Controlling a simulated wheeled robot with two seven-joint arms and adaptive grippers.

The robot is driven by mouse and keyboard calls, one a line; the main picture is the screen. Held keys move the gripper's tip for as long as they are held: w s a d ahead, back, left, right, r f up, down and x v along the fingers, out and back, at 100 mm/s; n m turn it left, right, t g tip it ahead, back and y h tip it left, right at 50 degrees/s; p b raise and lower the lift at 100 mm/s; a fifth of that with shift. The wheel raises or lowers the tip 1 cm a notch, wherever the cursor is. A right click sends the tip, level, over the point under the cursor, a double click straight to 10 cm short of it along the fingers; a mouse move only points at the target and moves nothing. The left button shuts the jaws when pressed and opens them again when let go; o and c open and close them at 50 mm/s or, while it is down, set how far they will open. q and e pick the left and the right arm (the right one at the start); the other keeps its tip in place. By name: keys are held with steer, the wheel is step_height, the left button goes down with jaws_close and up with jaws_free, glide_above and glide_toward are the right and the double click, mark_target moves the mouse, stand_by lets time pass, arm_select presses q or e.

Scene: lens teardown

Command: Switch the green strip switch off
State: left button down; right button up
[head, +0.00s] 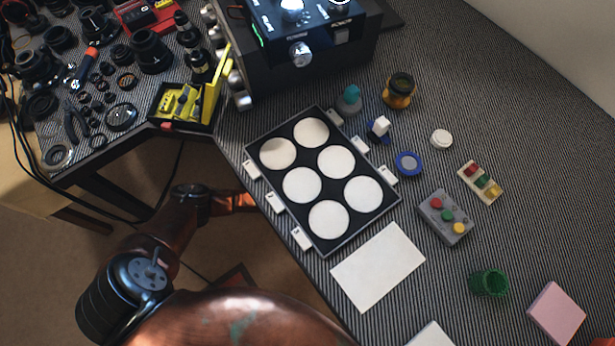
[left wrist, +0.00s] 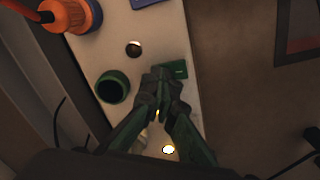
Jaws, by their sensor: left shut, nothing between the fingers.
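A cream strip (head: 467,180) with red, green and yellow switches lies on the right part of the striped bench in the head view. Its green switch (head: 482,182) is in the middle; its on or off position is too small to tell. A grey box (head: 432,223) with red, green and yellow buttons sits just below the strip. My left gripper (left wrist: 160,77) is in the left wrist view, shut and empty, its fingertips beside a green plate-like piece (left wrist: 180,70). The strip cannot be made out in that view. My right gripper is in neither view.
A black tray (head: 322,188) with white discs lies mid-bench, with a white sheet (head: 378,267) below it.

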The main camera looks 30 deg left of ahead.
arm_select(q)
steer(key=shift+r+p, duration=2.2)
steer(key=shift+r, duration=1.35)
steer(key=shift+f, duration=0.1)
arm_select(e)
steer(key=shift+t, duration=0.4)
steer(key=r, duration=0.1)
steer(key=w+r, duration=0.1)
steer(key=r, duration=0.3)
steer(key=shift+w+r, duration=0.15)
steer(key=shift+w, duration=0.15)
